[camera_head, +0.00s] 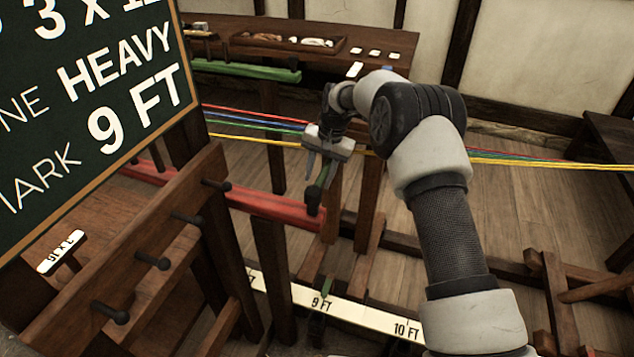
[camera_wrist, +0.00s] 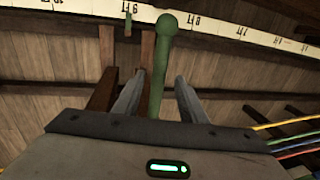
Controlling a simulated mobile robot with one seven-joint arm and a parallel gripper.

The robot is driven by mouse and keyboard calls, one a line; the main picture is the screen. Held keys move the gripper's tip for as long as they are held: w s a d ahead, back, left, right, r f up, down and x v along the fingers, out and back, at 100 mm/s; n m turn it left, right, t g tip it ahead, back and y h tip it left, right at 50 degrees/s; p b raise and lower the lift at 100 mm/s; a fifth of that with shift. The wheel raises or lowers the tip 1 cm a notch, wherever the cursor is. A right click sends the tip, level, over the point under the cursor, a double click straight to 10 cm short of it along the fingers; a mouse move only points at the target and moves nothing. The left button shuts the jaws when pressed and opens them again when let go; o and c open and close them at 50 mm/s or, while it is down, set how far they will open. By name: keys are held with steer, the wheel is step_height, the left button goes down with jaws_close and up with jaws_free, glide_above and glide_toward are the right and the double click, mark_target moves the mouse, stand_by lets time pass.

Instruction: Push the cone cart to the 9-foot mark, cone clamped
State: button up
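The cone cart (camera_head: 368,225) is a dark wooden frame with upright posts, standing by the rails behind the white footage scale (camera_head: 365,314). A small green pointer (camera_head: 326,287) sits at the scale's 9 FT label; it also shows by that label in the wrist view (camera_wrist: 127,25). A green round-ended lever (camera_wrist: 162,65) stands between the fingers of my gripper (camera_wrist: 160,98). The fingers are apart, with gaps visible beside the lever. In the head view my gripper (camera_head: 320,167) points down over the lever. I cannot make out the cone or its clamp.
Red, blue, green and yellow ropes (camera_head: 540,163) run across behind my gripper. A red bar (camera_head: 285,209) lies left of the cart. A chalkboard (camera_head: 90,75) reading "HEAVY" and "9 FT" and a pegged rack (camera_head: 150,262) fill the left. A bench (camera_head: 225,28) stands behind.

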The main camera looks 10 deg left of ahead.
step_height(320, 180, up, 14)
steer(key=d+p, duration=0.2)
steer(key=shift+s+d+f, duration=0.15)
steer(key=shift+s+d, duration=0.1)
steer(key=shift+d, duration=0.1)
steer(key=s+d+r+n+t+h, duration=0.1)
steer(key=s+d+r, duration=0.5)
steer(key=s+r, duration=0.25)
steer(key=s+d+r+t, duration=0.2)
steer(key=s+d+r, duration=0.5)
steer(key=r, duration=0.3)
steer(key=s+d+f+n+t+h, duration=0.1)
steer(key=s+d, duration=0.4)
steer(key=s, duration=0.6)
steer(key=s+d+f+t, duration=0.15)
steer(key=s+d, duration=0.25)
steer(key=s, duration=0.8)
step_height(320, 180, up, 16)
steer(key=p, duration=1.6)
steer(key=shift+w, duration=0.25)
steer(key=shift+f, duration=0.1)
